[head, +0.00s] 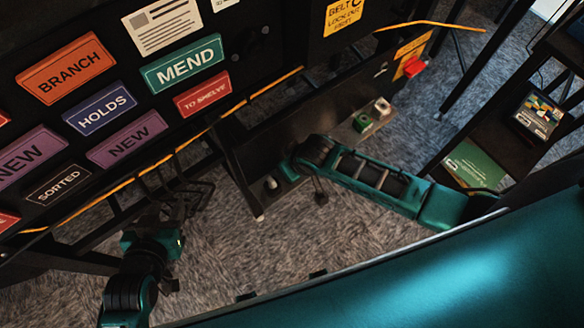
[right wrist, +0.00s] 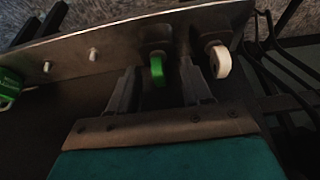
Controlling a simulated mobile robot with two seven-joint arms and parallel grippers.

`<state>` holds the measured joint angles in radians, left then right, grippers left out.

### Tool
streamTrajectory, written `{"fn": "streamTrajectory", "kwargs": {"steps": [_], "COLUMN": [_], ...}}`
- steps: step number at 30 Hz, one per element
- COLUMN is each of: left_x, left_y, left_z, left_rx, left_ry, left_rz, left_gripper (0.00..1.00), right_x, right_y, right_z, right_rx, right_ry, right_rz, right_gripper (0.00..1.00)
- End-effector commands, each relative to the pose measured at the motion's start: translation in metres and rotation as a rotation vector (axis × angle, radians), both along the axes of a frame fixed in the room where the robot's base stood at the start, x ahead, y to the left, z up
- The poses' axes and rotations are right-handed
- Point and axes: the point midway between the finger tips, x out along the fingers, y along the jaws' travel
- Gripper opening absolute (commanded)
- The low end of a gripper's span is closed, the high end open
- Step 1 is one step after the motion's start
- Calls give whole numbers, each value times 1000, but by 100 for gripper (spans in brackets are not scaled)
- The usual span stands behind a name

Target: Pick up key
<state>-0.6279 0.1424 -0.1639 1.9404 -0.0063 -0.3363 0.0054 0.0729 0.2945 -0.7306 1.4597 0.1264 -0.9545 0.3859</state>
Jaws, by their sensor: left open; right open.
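I cannot make out a clear key shape. A red piece (head: 413,66) sits on a yellow label at the far end of the dark panel; whether it is the key I cannot tell. My right gripper (right wrist: 157,85) is open beside a metal rail (right wrist: 70,50). A white wheel (right wrist: 222,60) is just right of the fingers. In the head view my right arm reaches the panel's lower edge, its fingertips mostly hidden. My left gripper (head: 178,212) is open and empty at lower left, over the carpet.
A dark board with word plates, such as the MEND plate (head: 182,63), fills the upper left. An orange cable (head: 210,127) runs along its edge. Shelves (head: 500,150) stand at right.

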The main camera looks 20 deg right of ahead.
Motion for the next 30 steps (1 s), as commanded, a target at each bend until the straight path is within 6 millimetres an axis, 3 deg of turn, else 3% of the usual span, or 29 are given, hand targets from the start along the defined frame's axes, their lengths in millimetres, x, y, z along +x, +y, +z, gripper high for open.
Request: {"fn": "streamTrajectory", "kwargs": {"steps": [8,23,30], "left_x": [3,4,2], "left_y": [1,1,1], "left_z": [1,2,1], "left_rx": [1,1,1], "left_ry": [-7,-7,-5], "left_rz": [2,2,2], "left_gripper": [43,43,43], "right_x": [0,0,0], "right_y": [0,0,0], "right_z": [-2,-2,-2], "right_rx": [0,0,0], "right_ry": [1,1,1], "right_rz": [0,0,0], "right_gripper": [48,0,0]}}
